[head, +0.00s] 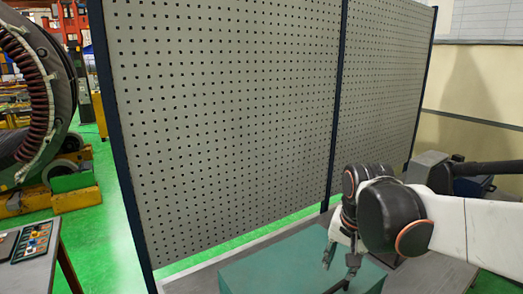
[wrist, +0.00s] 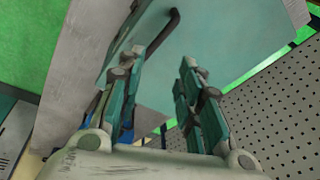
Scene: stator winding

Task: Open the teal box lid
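The teal box (head: 265,268) sits at the bottom of the head view, on a grey table, its near part cut off by the frame edge. Its flat top looks closed. My gripper (head: 340,262) is over the right part of the box, fingers pointing down. In the wrist view my gripper (wrist: 162,62) has its two fingers apart with nothing between them, facing the teal lid (wrist: 225,40). A dark bar handle (wrist: 173,20) shows on the lid beyond the left finger, partly hidden by it. I cannot tell whether a finger touches the lid.
A tall perforated panel (head: 230,110) stands behind the table (head: 190,283). A dark machine (head: 430,165) is at the right, behind my arm. A stator ring (head: 40,90) and a side table with a control panel (head: 32,243) are at the left.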

